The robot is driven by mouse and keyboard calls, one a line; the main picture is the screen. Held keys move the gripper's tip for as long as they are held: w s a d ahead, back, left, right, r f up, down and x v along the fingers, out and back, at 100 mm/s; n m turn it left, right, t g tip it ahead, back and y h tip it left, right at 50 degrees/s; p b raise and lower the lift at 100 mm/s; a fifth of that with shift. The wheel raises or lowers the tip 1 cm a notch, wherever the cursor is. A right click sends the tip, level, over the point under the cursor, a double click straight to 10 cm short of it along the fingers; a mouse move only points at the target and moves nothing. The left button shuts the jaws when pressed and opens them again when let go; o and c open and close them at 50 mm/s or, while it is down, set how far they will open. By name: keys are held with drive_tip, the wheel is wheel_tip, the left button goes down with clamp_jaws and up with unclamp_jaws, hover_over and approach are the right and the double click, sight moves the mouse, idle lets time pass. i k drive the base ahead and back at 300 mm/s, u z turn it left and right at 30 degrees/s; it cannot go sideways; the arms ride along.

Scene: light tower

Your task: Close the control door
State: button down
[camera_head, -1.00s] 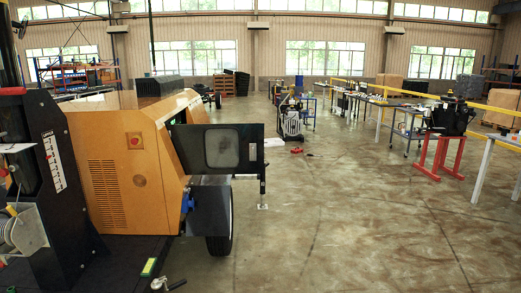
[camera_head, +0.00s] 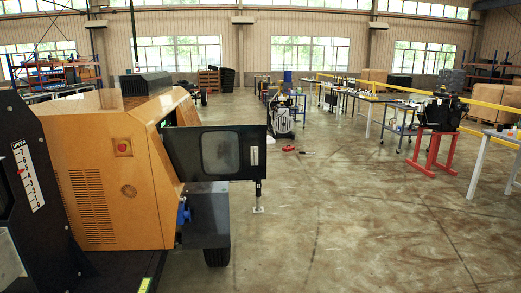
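The control door (camera_head: 215,153) is a dark panel with a grey window. It stands open, swung out to the right from the end of the yellow light tower body (camera_head: 105,170). A dark opening shows behind its left edge. A red emergency button (camera_head: 123,147) sits on the yellow side panel. A blue socket (camera_head: 183,212) and a grey box (camera_head: 207,213) are below the door. My gripper is not in view.
A wheel (camera_head: 217,252) and a jack leg (camera_head: 258,195) stand under and beside the door. Open concrete floor (camera_head: 340,220) lies to the right. A red stand (camera_head: 432,152) with an engine and workbenches (camera_head: 402,132) line the far right.

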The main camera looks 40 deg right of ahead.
sight(232, 152)
drive_tip(key=z, duration=0.05)
drive_tip(key=i, duration=1.15)
drive_tip(key=u, duration=0.3)
